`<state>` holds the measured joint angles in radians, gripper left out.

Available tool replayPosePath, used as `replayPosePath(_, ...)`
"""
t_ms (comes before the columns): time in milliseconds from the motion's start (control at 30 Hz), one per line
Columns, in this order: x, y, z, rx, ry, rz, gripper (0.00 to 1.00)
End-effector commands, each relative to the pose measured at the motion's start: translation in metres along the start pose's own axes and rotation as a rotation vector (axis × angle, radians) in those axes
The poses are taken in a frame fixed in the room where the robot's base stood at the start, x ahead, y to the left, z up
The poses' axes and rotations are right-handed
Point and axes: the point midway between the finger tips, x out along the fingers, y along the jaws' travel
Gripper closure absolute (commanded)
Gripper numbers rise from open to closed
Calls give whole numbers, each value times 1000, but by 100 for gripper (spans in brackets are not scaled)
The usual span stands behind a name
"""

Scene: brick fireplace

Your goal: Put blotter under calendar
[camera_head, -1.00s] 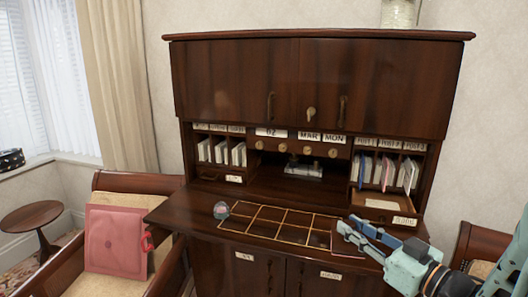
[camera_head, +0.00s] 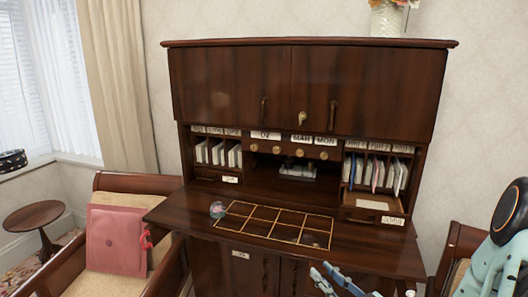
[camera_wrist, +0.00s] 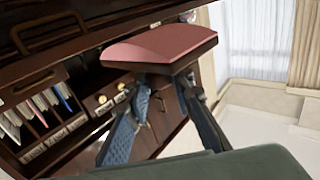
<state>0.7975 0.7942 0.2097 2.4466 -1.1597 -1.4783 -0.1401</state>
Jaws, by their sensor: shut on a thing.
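The calendar (camera_head: 293,136) is a row of white cards reading 02, MAR and MON above brass knobs, over the desk's central niche. My gripper (camera_head: 322,270) shows only in part at the bottom edge of the head view, in front of the desk. In the wrist view, my gripper (camera_wrist: 164,82) is shut on the blotter (camera_wrist: 160,46), a dark wooden block with a curved pink face. The blotter is held tilted, its pink face turned up in that view. I cannot make out the blotter in the head view.
A grey metal device (camera_head: 297,171) stands in the niche below the calendar. Pigeonholes with papers flank the niche. A chair with a pink folder (camera_head: 115,238) stands left.

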Motion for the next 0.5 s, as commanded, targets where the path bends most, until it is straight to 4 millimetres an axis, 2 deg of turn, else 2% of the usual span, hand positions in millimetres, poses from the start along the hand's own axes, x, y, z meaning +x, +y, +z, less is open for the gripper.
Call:
replayPosePath(200,5,-15,25,4,-6,17,100)
replayPosePath(500,6,-20,33,0,-9,24,100)
